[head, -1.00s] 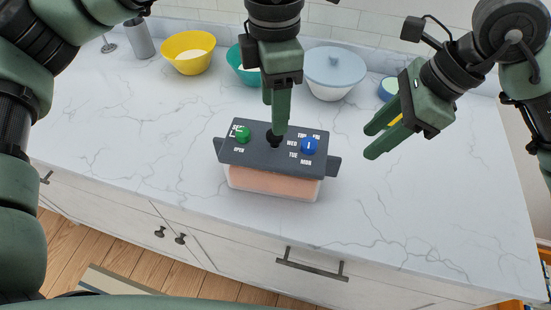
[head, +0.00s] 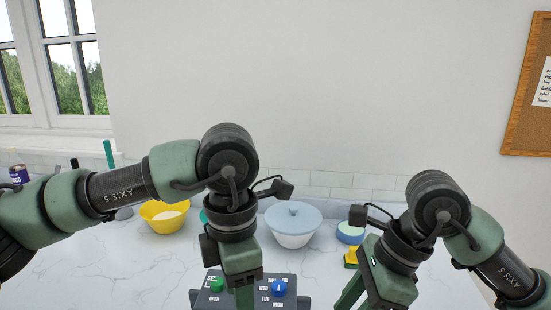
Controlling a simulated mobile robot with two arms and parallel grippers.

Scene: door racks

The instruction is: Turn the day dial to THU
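The dark grey lid of the dial container (head: 259,280) is at the bottom edge of the head view, and its lower part is cut off. A blue day dial (head: 279,288) is on its right side with small white day labels around it. WED, TUE and MON can be made out; which day the dial points to is too small to tell. A green knob (head: 215,285) is on the left, above OPEN. My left gripper (head: 244,299) points down over the lid between the knobs; its finger gap is hidden. My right gripper (head: 362,300) is right of the container, fingers apart and empty, tips cut off.
Behind stand a yellow bowl (head: 160,218), a mostly hidden teal bowl (head: 205,216), a blue-lidded white bowl (head: 293,226) and a small blue-rimmed bowl (head: 350,232). A yellow sponge (head: 351,258) lies near my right gripper. The marble counter (head: 110,270) is clear at left.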

